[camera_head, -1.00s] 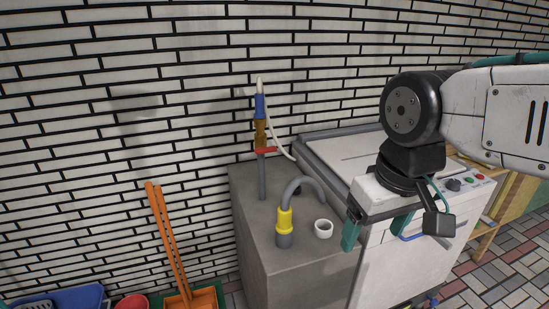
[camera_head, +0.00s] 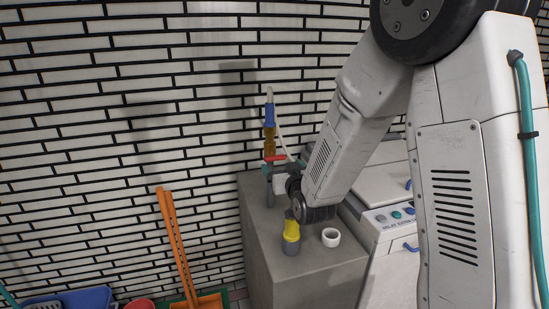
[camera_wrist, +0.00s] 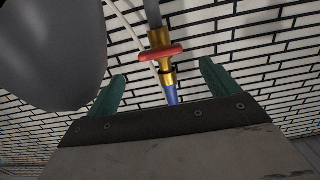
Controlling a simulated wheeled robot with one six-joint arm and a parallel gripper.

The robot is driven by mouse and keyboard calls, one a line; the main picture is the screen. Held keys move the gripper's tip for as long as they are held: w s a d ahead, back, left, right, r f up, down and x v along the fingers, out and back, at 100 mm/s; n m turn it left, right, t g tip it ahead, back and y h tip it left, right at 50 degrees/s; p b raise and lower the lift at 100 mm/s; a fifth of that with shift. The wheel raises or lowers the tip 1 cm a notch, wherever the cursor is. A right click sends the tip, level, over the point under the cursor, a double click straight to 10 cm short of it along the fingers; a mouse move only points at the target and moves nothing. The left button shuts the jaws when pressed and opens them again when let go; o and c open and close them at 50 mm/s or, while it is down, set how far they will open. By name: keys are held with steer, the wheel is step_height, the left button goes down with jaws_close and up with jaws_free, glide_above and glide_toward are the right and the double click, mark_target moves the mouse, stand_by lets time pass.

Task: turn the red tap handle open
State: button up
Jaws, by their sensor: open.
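The red tap handle (camera_head: 275,158) sits across a brass valve body (camera_head: 269,142) on an upright pipe by the wall, with a blue section above the brass. In the wrist view the handle (camera_wrist: 160,52) is a red bar, and it lies between and a little beyond my two green fingertips. My gripper (camera_wrist: 161,69) is open and empty, one finger to each side of the brass-and-blue tap line. No touch on the handle shows. In the head view my arm reaches down to the tap, and the fingers are small and partly hidden beside the pipe.
A grey pipe with a yellow collar (camera_head: 291,232) and a white cup (camera_head: 331,237) stand on the grey counter (camera_head: 258,215) close to my wrist. A large grey rounded shape (camera_wrist: 55,50) blocks the left of the wrist view. Orange handles (camera_head: 176,245) lean at the wall.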

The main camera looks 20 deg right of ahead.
mark_target(276, 158)
steer(key=shift+t, duration=0.4)
steer(key=w, duration=0.8)
steer(key=shift+w+f, duration=0.1)
steer(key=c, duration=1)
